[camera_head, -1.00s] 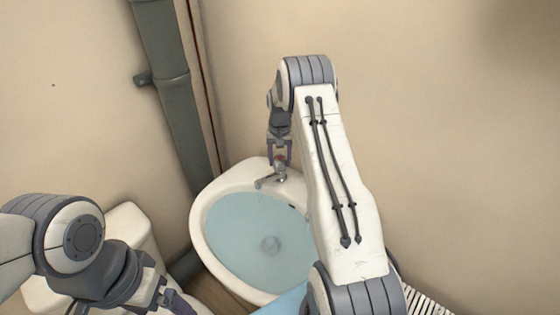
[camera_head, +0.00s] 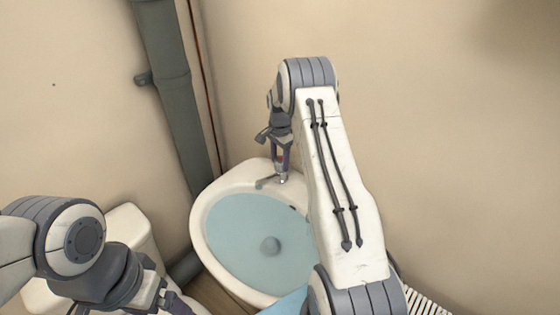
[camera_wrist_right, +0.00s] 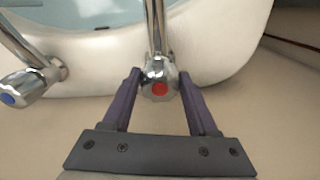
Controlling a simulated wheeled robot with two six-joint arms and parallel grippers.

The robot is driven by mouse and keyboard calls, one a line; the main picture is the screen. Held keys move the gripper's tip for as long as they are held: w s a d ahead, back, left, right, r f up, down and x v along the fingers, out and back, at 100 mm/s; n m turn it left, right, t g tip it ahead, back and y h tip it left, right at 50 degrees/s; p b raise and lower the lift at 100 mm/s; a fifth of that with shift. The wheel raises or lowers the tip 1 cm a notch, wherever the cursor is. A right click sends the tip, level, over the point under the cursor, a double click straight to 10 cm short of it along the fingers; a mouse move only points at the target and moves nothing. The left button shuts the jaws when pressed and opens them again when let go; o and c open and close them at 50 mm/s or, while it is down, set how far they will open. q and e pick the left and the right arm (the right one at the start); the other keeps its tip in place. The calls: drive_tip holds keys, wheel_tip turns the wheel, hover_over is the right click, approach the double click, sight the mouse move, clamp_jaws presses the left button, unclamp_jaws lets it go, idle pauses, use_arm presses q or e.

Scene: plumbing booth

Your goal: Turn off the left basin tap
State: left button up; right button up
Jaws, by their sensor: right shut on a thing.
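The left basin tap (camera_head: 270,182) is chrome and sits on the back rim of the white basin (camera_head: 203,207). In the right wrist view its knob (camera_wrist_right: 159,82) has a red dot, and its spout points towards the water. My right gripper (camera_head: 281,170) comes down over this tap and is shut on the knob, one finger on each side. A second chrome tap (camera_wrist_right: 30,85) with a blue dot shows at the left of the right wrist view; my right arm hides it in the head view. My left gripper (camera_head: 175,303) is at the bottom left, partly cut off, away from the basin.
Bluish water (camera_head: 245,225) stands in the basin. A grey pipe (camera_head: 172,90) runs down the wall behind and left. A white toilet (camera_head: 132,228) is at the left, near my left arm. A white ribbed radiator (camera_head: 425,303) is at the lower right.

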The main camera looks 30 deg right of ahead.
sight(280, 159)
drive_tip(key=shift+m, duration=0.3)
drive_tip(key=o, duration=1.4)
drive_tip(key=shift+r, duration=0.55)
wheel_tip(280, 159, up, 9)
drive_tip(key=shift+a+r+b, duration=0.1)
drive_tip(key=shift+r+b, duration=0.1)
drive_tip(key=shift+b, duration=0.7)
drive_tip(key=shift+f, duration=0.1)
wheel_tip(280, 159, down, 10)
drive_tip(key=shift+f+p, duration=0.2)
drive_tip(key=shift+p, duration=0.75)
